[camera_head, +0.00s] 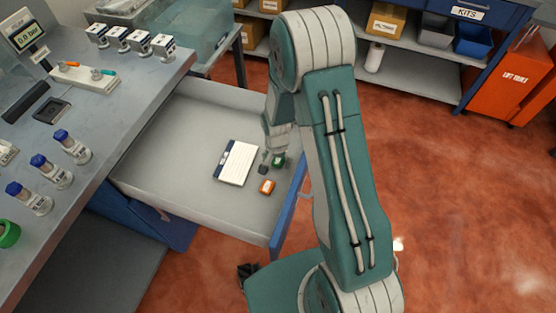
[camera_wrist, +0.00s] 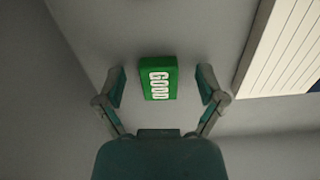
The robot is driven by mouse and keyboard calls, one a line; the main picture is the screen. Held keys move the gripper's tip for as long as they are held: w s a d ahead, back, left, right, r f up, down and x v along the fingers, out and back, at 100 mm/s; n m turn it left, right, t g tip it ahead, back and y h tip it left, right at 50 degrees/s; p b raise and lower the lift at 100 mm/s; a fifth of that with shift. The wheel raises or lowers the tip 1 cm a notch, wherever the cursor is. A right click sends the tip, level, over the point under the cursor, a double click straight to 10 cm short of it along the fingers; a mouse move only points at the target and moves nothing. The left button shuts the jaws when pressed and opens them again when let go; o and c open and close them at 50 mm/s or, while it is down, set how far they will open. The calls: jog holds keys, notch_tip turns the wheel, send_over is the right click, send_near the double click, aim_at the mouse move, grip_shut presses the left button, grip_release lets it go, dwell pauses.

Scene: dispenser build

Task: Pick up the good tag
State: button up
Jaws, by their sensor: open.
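The good tag (camera_wrist: 158,78) is a small green block with white lettering reading GOOD. It lies on the drawer floor in the wrist view, between the open fingers of my gripper (camera_wrist: 161,86) and slightly beyond their tips. A gap shows between the tag and each finger. My gripper is open and empty.
The open drawer (camera_head: 190,135) also holds an orange tag (camera_head: 267,187) and a white notepad (camera_head: 237,163); the notepad (camera_wrist: 285,50) lies right of the tag in the wrist view. Drawer walls surround them. The workbench (camera_head: 95,120) with blue-capped vials (camera_head: 72,146) stands at left.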

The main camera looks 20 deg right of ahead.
jog(key=c, duration=1.1)
jog(key=shift+c, duration=0.2)
